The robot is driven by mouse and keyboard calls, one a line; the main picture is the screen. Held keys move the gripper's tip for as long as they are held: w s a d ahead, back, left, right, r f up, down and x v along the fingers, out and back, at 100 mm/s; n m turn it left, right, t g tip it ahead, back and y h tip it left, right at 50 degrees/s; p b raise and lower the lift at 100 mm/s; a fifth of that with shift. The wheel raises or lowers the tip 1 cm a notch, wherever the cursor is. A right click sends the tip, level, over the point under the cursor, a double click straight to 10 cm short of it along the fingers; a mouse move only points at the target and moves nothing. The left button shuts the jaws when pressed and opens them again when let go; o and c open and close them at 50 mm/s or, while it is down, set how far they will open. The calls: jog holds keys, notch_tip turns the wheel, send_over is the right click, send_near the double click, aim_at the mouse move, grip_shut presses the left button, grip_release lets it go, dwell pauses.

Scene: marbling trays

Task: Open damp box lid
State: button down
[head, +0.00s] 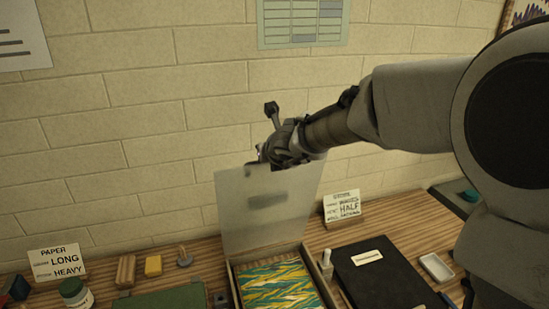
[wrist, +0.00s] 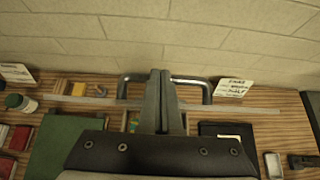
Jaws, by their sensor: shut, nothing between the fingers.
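The damp box (head: 236,288) stands on the wooden bench in the head view, with blue, yellow and white marbled sheets inside. Its pale grey lid (head: 238,215) is raised, standing nearly upright at the back of the box. My gripper (head: 260,158) is at the lid's top edge, partly hidden behind it; I cannot tell whether they touch. In the wrist view my gripper (wrist: 159,75) has its two fingers pressed together, with nothing between them. A bent grey bar (wrist: 207,88) shows on both sides of the fingers there.
A black folder (head: 380,280) and a small white bottle (head: 327,265) lie right of the box. A white dish (head: 436,267) is farther right. A green mat (head: 165,298), a yellow block (head: 153,266) and a jar (head: 74,292) are to the left. A brick wall (head: 130,110) rises close behind.

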jog(key=w, duration=0.1)
jog(key=w+a, duration=0.1)
jog(key=w, duration=0.2)
jog(key=shift+a+r, duration=0.2)
jog(key=shift+r, duration=0.2)
jog(key=shift+r+p, duration=0.1)
jog(key=shift+p, duration=0.3)
dwell(0.8)
